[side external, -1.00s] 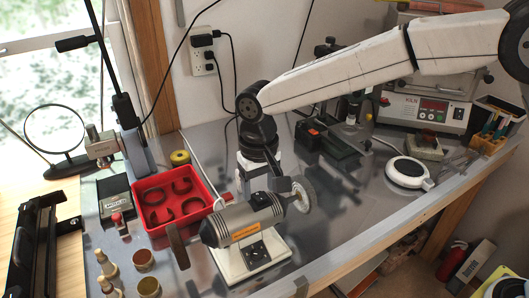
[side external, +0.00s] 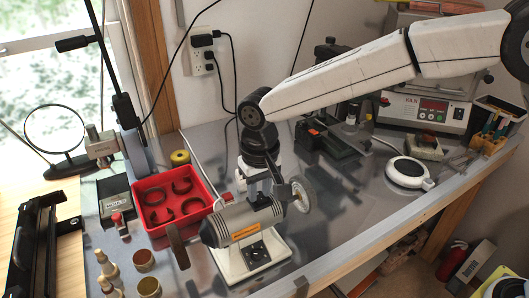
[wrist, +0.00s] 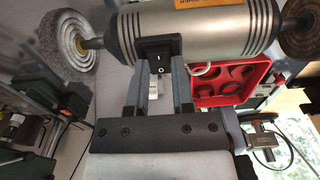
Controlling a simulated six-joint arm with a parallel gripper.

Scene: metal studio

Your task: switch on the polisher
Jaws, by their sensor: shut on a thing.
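The polisher (side external: 242,220) is a grey motor with dark end bands and an orange label, on a white base (side external: 228,262) on the metal bench. It has a pale buffing wheel (side external: 301,194) and a brown wheel (side external: 178,247). In the wrist view its body (wrist: 205,32) spans the top. A black switch box (wrist: 157,50) with a rocker marked "I" is on the side facing me. My gripper (wrist: 160,68) has its fingers on either side of this box and is shut on it. In the side view my gripper (side external: 262,185) comes down behind the polisher, which partly hides it.
A red tray (side external: 160,228) with several dark curved pieces stands left of the polisher. A white round dish (side external: 406,172) lies to the right. A kiln (side external: 425,110) stands at the back right. The bench between the buffing wheel and the dish is clear.

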